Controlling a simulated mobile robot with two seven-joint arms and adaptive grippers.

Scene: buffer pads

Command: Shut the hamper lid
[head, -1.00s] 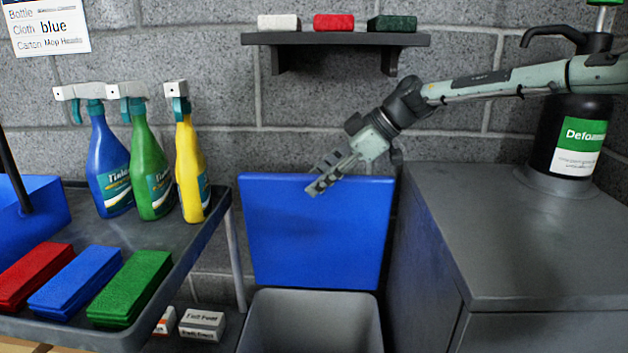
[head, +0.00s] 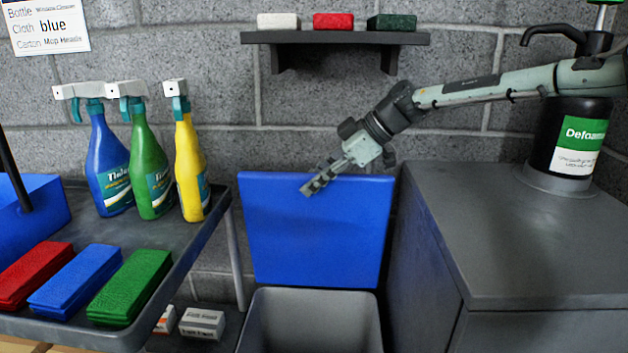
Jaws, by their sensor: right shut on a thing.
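The hamper (head: 262,325) is a grey open-topped bin at the bottom centre, and its inside shows empty as far as I see. Its blue lid (head: 315,240) stands upright at the back of the bin, open. My right gripper (head: 312,187) reaches in from the right and points down-left, with its fingertips at the lid's top edge. The fingers look close together, shut on the lid's top edge; the exact contact is hard to make out. My left gripper is not in view.
A grey cabinet (head: 520,230) with a black Defoamer pump bottle (head: 566,140) stands right of the hamper. A dark tray cart (head: 205,240) with spray bottles and coloured pads is on the left.

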